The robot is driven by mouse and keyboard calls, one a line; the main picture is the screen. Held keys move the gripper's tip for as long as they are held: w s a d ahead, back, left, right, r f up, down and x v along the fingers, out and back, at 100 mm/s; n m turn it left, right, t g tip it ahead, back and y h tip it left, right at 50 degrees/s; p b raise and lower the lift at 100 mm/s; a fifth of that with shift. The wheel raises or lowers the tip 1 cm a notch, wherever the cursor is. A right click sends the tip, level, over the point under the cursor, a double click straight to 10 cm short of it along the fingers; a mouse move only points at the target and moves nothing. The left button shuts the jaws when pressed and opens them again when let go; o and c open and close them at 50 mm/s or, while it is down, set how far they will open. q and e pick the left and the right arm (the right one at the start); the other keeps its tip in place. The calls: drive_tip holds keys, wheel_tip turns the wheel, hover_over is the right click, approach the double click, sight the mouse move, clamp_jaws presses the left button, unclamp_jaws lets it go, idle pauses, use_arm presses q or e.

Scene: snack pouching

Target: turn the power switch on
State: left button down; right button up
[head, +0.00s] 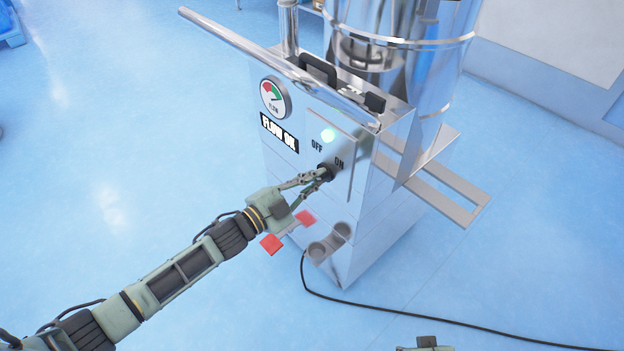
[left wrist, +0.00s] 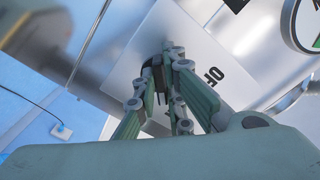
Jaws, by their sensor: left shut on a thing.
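A metal bar (head: 270,60) crosses above. Two red pieces (head: 271,244) show below my left wrist. A black cable (head: 400,317) runs along the blue floor.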

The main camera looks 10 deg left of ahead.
idle(0.4)
use_arm(q)
drive_tip(key=c, duration=1.8)
unclamp_jaws()
drive_tip(key=shift+c, duration=0.2)
drive_tip(key=v, duration=1.2)
